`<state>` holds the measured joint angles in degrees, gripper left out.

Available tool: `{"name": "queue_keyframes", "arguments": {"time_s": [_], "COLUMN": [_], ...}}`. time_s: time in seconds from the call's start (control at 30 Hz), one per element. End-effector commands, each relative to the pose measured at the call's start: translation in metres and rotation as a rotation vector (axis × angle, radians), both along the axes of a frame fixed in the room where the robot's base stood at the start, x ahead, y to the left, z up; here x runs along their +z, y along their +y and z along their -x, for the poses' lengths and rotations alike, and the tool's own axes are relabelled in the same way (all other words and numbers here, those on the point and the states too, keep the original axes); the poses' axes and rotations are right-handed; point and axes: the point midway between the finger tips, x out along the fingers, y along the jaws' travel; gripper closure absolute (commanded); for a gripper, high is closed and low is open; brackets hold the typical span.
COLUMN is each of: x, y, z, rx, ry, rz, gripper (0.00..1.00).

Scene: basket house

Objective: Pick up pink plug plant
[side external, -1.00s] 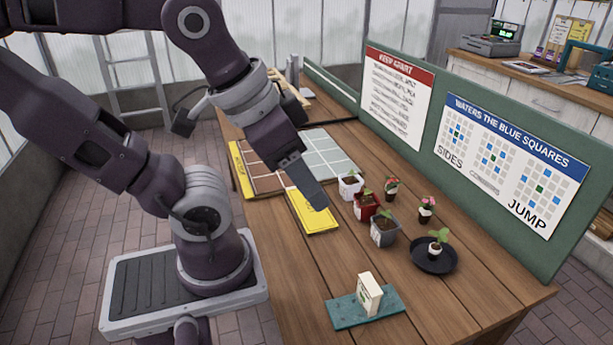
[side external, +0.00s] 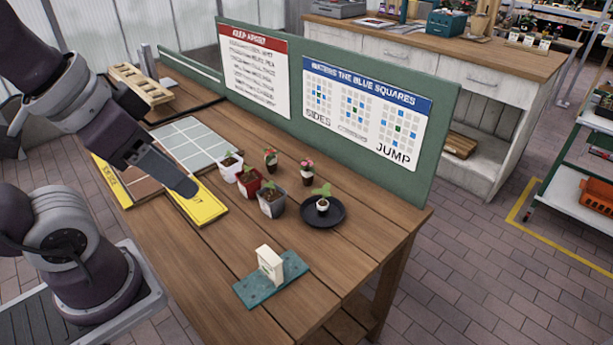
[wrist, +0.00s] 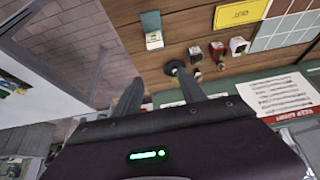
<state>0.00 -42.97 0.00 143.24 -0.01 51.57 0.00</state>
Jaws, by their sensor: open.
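In the wrist view both are tiny and hard to tell apart near the saucer. My gripper (side external: 188,189) is open and empty, above the yellow sign, left of the pots and apart from them. In the wrist view my gripper (wrist: 160,88) has its two fingers spread.
White (side external: 231,168), red (side external: 247,184) and grey (side external: 271,206) seedling pots stand in front of the pink plants. A black saucer (side external: 336,221) holds a small white-potted seedling. A white box (side external: 269,262) stands on a teal tray (side external: 243,290). A green board (side external: 440,130) edges the table behind.

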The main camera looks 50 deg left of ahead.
Motion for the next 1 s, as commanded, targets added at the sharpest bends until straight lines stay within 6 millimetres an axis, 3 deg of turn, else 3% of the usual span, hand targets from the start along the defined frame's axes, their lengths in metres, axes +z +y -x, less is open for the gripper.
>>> {"name": "queue_keyframes", "arguments": {"time_s": [0.43, 0.53, 0.63, 0.77, 0.87, 0.9, 1.0], "x": [0.000, 0.005, 0.012, -0.002, -0.038, -0.058, -0.118], "y": [0.000, 0.002, 0.011, 0.036, 0.064, 0.077, 0.112], "z": [0.000, -0.016, -0.069, -0.170, -0.243, -0.270, -0.325], "rx": [0.000, -0.003, -0.027, -0.092, -0.143, -0.162, -0.191], "ry": [0.000, 0.011, 0.045, 0.090, 0.117, 0.123, 0.127], "rz": [0.000, -0.018, -0.067, -0.117, -0.119, -0.111, -0.080], "gripper": [0.47, 0.47, 0.47, 0.47, 0.47, 0.47, 0.47]}}
